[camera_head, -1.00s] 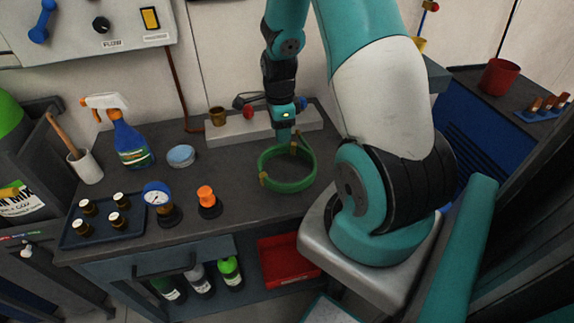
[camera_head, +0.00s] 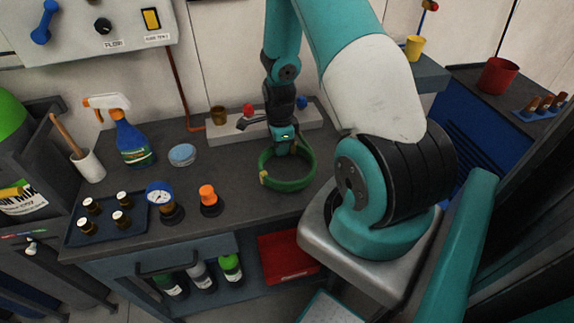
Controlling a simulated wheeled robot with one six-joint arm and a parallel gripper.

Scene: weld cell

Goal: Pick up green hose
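The green hose (camera_head: 287,185) is a coiled ring with tan ties, lying on the dark bench top right of the orange-capped item. My gripper (camera_head: 284,152) points down at the far side of the ring, over or against its back rim. The fingers are mostly hidden by the gripper body and the coil, so I cannot tell whether they are open or shut. The hose appears to rest on the bench.
A grey block (camera_head: 225,131) with small fittings stands behind the hose. A gauge (camera_head: 160,200), an orange-capped item (camera_head: 209,201), a tray of small bottles (camera_head: 75,238), a spray bottle (camera_head: 132,142) and a round tin (camera_head: 182,155) stand left. Bench front edge is close.

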